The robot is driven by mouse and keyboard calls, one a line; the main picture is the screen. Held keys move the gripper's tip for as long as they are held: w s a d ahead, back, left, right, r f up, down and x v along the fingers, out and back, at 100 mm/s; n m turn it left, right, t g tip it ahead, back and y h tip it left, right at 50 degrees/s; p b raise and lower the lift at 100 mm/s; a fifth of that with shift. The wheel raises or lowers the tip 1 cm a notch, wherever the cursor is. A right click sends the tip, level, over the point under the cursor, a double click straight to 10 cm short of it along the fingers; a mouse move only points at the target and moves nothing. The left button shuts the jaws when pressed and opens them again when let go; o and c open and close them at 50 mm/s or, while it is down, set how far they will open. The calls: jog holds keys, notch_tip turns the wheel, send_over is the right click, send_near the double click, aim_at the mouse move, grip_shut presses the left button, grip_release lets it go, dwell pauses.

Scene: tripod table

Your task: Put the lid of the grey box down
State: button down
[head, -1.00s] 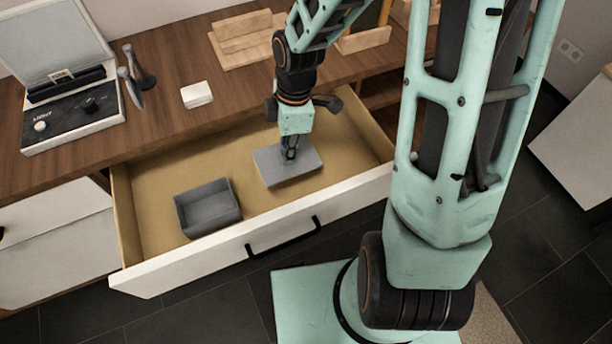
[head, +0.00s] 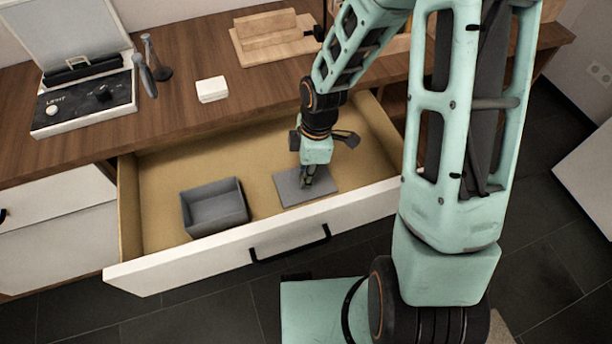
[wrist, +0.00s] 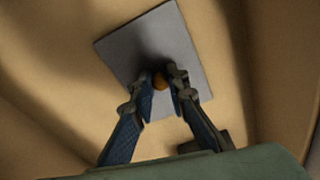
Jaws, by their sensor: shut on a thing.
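The grey lid (head: 288,190) is a flat plate inside the open drawer, right of the box. It also shows in the wrist view (wrist: 130,48), with a small brown knob (wrist: 160,81) in its middle. My gripper (head: 307,182) points down at the lid, and its fingertips (wrist: 161,90) are closed around the knob. The lid lies flat, at or very near the drawer floor; I cannot tell whether it touches. The grey box (head: 214,207) stands open and empty-looking in the drawer's left part, apart from the lid.
The open drawer (head: 160,178) has bare floor around the lid and box. Its white front (head: 210,262) with a black handle is close to the lid. On the wooden top (head: 185,110) are a white block (head: 212,89), a black-panelled case (head: 85,100) and a wooden stand (head: 275,45).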

jog(key=c, duration=1.9)
grip_release()
jog(key=r+p, duration=0.1)
jog(key=r, duration=0.3)
jog(key=d+r+p, duration=0.1)
jog(key=r+p, duration=0.1)
jog(key=r, duration=0.2)
jog(key=r+p, duration=0.1)
jog(key=r, duration=0.3)
jog(key=shift+w+d, duration=0.1)
jog(key=shift+d, duration=0.05)
jog(key=shift+d+r, duration=0.1)
jog(key=shift+d, duration=0.05)
